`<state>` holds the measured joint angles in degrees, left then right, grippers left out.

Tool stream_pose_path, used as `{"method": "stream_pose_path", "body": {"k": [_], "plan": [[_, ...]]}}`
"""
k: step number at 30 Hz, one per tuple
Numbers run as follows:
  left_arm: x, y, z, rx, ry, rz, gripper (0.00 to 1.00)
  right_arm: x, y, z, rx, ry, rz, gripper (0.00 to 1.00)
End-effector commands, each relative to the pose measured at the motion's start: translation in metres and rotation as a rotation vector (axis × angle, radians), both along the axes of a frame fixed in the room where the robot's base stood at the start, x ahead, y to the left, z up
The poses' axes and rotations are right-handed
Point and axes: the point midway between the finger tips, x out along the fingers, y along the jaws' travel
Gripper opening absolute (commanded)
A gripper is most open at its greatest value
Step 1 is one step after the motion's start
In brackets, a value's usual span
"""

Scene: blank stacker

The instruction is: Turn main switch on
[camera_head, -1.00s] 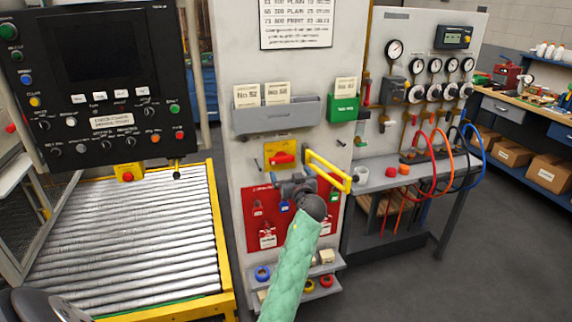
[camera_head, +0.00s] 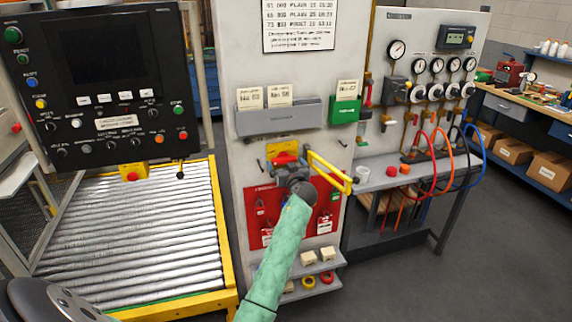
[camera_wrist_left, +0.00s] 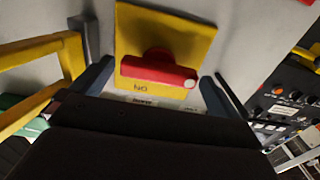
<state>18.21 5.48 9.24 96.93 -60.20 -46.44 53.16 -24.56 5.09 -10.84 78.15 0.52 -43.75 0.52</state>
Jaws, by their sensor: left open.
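The main switch is a red handle (camera_head: 284,159) on a yellow plate (camera_head: 283,148), mounted on the light panel. In the left wrist view the red handle (camera_wrist_left: 158,70) lies crosswise on the yellow plate (camera_wrist_left: 185,38), with lettering that looks like an upside-down "ON" just below it. My left gripper (camera_head: 291,166) is at the switch and partly covers it in the head view. In the wrist view its open fingers (camera_wrist_left: 157,78) stand one on each side of the handle. I cannot tell whether they touch it. My right gripper is not in view.
A yellow bracket (camera_head: 328,170) sticks out right of the switch. A red lockout board (camera_head: 258,207) hangs below. A grey card holder (camera_head: 278,119) and a green one (camera_head: 345,110) are above. A black control panel (camera_head: 110,85) and roller conveyor (camera_head: 130,230) stand left.

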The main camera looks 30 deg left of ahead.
Motion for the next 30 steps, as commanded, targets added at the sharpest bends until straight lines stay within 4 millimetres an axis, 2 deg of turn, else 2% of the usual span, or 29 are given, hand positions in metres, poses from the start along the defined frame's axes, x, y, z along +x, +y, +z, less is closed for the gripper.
{"method": "stream_pose_path", "body": {"k": [4, 9, 22, 30], "plan": [[0.0, 0.0, 0.0, 0.0, 0.0, 0.0, 0.98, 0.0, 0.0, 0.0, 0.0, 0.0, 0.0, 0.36], [0.0, 0.0, 0.0, 0.0, 0.0, 0.0, 0.65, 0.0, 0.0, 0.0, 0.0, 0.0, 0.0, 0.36], [0.0, 0.0, -0.002, 0.05, 0.059, 0.0, 0.64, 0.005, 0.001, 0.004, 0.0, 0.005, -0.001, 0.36], [0.0, -0.001, -0.002, 0.181, 0.212, 0.0, 0.64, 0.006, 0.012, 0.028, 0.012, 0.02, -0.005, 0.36]]}}
